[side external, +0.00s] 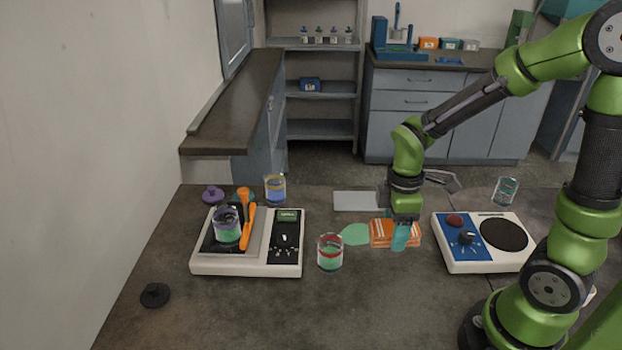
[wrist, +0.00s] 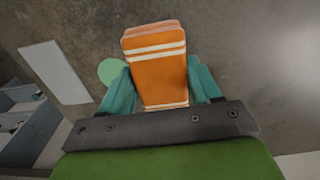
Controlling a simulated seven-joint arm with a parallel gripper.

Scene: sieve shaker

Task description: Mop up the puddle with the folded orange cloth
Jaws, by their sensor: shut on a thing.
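The folded orange cloth (side external: 381,233) with white stripes is at the middle right of the bench in the side view. In the wrist view the cloth (wrist: 157,70) lies between the two teal fingers of my gripper (wrist: 160,88). My gripper (side external: 400,236) is shut on the cloth, with a finger hiding part of it in the side view. The green puddle (side external: 355,234) lies on the bench just left of the cloth. Part of the puddle (wrist: 111,72) shows beside the left finger in the wrist view. I cannot tell whether the cloth touches the bench.
A beaker with a red band (side external: 330,253) stands close left of the puddle. The sieve shaker (side external: 210,265) with a beaker on it is farther left. A white and blue hotplate device (side external: 470,262) is at right. A pale flat plate (side external: 355,201) lies behind the puddle.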

